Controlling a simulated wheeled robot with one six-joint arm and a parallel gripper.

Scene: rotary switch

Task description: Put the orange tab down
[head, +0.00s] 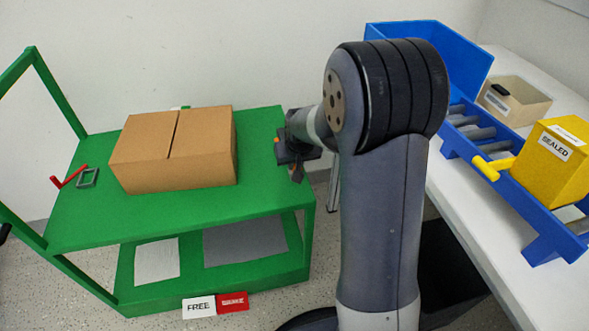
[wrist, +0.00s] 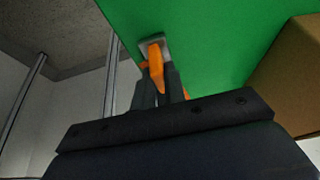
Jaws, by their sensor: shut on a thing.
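The orange tab (wrist: 156,66) shows in the wrist view, sticking out from a small grey plate (wrist: 153,43) at the edge of the green cart's deck. My gripper (wrist: 160,84) has its dark fingers on either side of the tab and is shut on it. In the head view my gripper (head: 296,166) is at the right edge of the green cart (head: 262,150). There the tab is mostly hidden by the gripper, and its exact angle cannot be told.
A cardboard box (head: 205,160) stands on the cart, beside a red lever (head: 70,177) at the left. FREE and BRAKE labels (head: 215,304) are on the lower front. To the right is a white table (head: 470,215) with a blue roller conveyor (head: 525,215) and a yellow SEALED box (head: 560,175).

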